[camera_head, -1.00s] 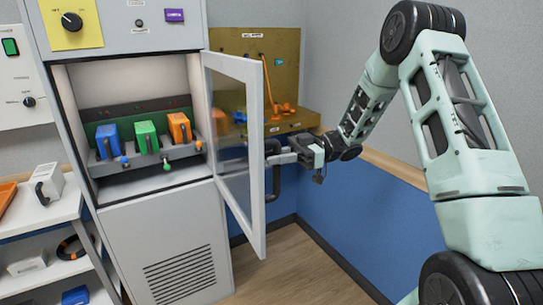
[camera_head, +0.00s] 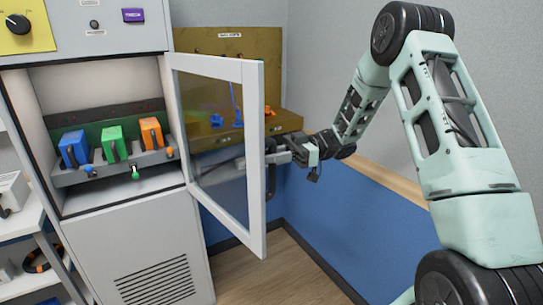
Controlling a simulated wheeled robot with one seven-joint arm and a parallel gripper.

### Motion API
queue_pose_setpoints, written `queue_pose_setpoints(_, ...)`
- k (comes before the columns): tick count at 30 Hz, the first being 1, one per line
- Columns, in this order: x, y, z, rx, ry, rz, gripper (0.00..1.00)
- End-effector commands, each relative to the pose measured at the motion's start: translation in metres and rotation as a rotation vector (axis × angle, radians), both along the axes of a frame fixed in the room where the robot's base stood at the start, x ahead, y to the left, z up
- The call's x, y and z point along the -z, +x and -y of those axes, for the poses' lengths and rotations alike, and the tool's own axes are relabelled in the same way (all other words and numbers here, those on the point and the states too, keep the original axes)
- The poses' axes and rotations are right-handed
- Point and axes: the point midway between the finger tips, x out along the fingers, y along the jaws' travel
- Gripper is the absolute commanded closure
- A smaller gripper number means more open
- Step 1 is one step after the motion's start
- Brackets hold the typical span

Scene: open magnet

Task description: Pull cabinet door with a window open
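The grey cabinet (camera_head: 150,240) stands at the left with its windowed door (camera_head: 256,90) swung out, hinged on the right side of the opening. The inside shows blue, green and orange blocks (camera_head: 113,144) on a grey rack. The door's dark handle is on its far outer face, mostly hidden by the door frame. My gripper (camera_head: 274,158) reaches from the right to the door's outer edge at handle height. Its fingertips are small and partly hidden there, so I cannot tell whether they are closed on the handle.
A brown-yellow panel box (camera_head: 290,120) stands behind the door on a wooden ledge (camera_head: 400,186) along the blue wall. White shelves (camera_head: 22,218) with items are at the left edge. The floor (camera_head: 285,275) in front of the door is clear.

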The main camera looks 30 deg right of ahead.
Motion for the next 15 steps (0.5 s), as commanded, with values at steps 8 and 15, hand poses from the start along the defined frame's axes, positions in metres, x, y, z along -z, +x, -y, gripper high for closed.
queue_pose_setpoints(8, 0.0000, -0.0005, 0.0004, 0.000, 0.000, -0.001, 0.61)
queue_pose_setpoints(15, 0.0012, -0.0011, 0.0085, 0.002, 0.000, 0.000, 0.61)
